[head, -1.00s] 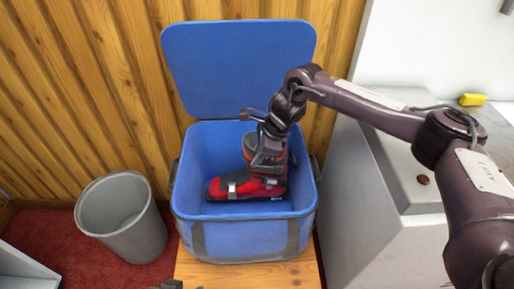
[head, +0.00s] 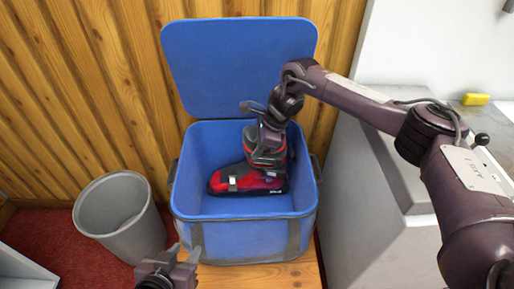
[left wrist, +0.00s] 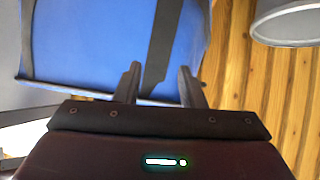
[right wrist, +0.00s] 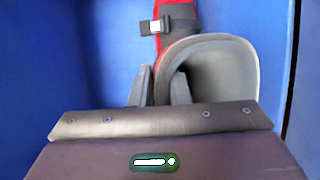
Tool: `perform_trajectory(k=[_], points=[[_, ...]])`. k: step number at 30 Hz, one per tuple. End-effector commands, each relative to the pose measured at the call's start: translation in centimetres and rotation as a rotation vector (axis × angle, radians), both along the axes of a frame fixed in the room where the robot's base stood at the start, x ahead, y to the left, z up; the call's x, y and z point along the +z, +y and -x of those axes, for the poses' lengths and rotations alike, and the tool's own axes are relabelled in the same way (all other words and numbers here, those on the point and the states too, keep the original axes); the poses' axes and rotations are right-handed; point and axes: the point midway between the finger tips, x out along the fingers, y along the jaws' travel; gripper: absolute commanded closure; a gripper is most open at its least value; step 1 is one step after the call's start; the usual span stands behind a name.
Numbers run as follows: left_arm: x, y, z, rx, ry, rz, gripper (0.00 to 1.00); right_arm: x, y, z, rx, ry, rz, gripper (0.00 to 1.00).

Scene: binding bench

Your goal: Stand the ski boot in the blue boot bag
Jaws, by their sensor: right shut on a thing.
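The red and black ski boot (head: 248,181) is inside the open blue boot bag (head: 245,232), upright with its toe to the left. Its sole is at or close to the bag floor; I cannot tell if it touches. My right gripper (head: 264,155) reaches down into the bag. In the right wrist view its fingers (right wrist: 160,88) are shut on the wall of the boot's grey cuff (right wrist: 218,48). My left gripper (head: 188,243) is open and empty in front of the bag. In the left wrist view its fingers (left wrist: 159,80) are apart before the bag's dark strap (left wrist: 162,45).
The bag's lid (head: 240,65) stands open against the wooden wall (head: 90,100). The bag rests on a wooden bench (head: 270,275). A grey bin (head: 135,225) stands on the red floor at left. A grey cabinet (head: 365,200) is close on the right, with a yellow block (head: 475,99) behind.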

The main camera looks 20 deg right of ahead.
Motion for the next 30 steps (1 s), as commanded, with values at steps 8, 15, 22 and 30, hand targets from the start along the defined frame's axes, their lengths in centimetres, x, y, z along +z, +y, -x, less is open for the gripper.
perform_trajectory(k=[8, 15, 22, 30], points=[[0.1, 0.0, 0.0, 0.0, -0.002, 0.001, 0.64, 0.3, 0.1, -0.2, 0.0, -0.007, -0.004, 1.0], [0.4, -0.1, -0.3, 0.002, -0.023, 0.01, 0.64, 0.2, 0.1, -0.2, 0.0, -0.007, -0.004, 1.0], [0.8, -0.1, -0.6, 0.004, -0.043, 0.018, 0.64, 0.1, 0.1, -0.2, 0.0, -0.006, -0.003, 1.0], [1.8, -0.2, -1.3, 0.007, -0.083, 0.03, 0.64, -0.1, 0.1, -0.2, 0.0, -0.006, -0.003, 1.0]])
